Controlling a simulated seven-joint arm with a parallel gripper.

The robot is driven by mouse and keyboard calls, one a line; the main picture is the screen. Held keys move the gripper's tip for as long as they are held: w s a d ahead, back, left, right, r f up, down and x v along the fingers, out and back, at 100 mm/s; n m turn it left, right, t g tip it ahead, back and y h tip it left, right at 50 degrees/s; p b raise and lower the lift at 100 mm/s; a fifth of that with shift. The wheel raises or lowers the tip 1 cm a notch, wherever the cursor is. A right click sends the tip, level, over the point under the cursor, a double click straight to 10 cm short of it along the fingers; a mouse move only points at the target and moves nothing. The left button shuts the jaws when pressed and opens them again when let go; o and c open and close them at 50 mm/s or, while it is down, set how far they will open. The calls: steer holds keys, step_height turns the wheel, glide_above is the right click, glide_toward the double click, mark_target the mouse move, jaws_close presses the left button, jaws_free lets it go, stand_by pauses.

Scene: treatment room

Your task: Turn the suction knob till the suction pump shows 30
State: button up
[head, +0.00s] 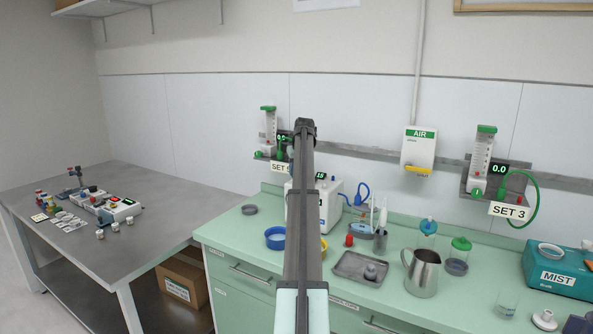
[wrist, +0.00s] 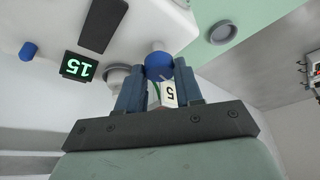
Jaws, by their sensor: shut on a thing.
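The suction pump (head: 332,208) is a white box on the green counter, partly hidden behind my arm in the head view. In the wrist view, which is upside down, its white body (wrist: 130,18) fills the upper left. Its lit green display (wrist: 78,67) appears to read 15. My gripper (wrist: 160,80) has its two blue-grey fingers on either side of a round blue knob (wrist: 158,64) at the pump's edge and is shut on it. I take this as the suction knob. The head view hides the gripper and the knob.
A grey round fitting (wrist: 118,76) sits close beside one finger. On the counter are a blue ring (head: 275,238), a grey tray (head: 347,268) and a metal jug (head: 423,273). The SET 5 flowmeter (head: 268,130) hangs behind my arm. SET 3 (head: 484,150) is at right.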

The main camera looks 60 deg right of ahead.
steer(key=n+y, duration=0.1)
steer(key=n, duration=0.1)
steer(key=n+y, duration=0.1)
steer(key=n, duration=0.2)
steer(key=shift+d+t, duration=0.15)
steer(key=shift+t, duration=0.25)
steer(key=shift+n, duration=0.4)
steer(key=o, duration=1)
steer(key=v, duration=1.4)
steer(key=shift+f, duration=0.1)
stand_by(2.0)
